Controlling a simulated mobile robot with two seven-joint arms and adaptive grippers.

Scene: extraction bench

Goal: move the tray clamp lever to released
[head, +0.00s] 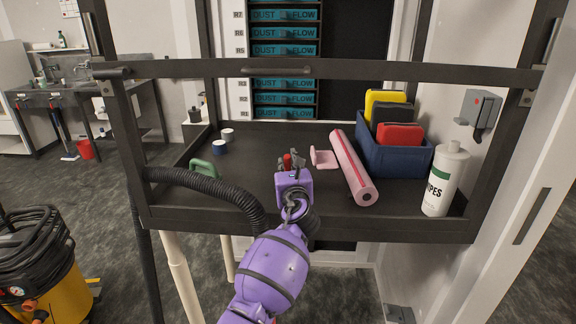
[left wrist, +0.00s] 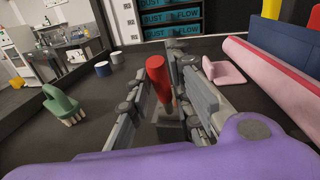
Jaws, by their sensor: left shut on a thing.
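The tray clamp lever has a red handle (head: 287,160) and stands near the front middle of the dark tray (head: 255,148). In the left wrist view the red handle (left wrist: 157,72) is upright, leaning slightly, on a dark base between the fingers. My left gripper (head: 291,163) reaches over the tray's front edge and is shut on the lever. In the left wrist view its grey fingers (left wrist: 163,100) stand on both sides of the lever. The lower part of the lever is partly hidden by the fingers. My right gripper is not in view.
A pink roll (head: 352,168) and a pink piece (head: 323,157) lie right of the lever. A blue bin (head: 397,160) and a white wipes bottle (head: 441,182) stand farther right. A green brush (head: 205,169) and two small cups (head: 219,147) are left. A dark rail (head: 330,70) crosses above.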

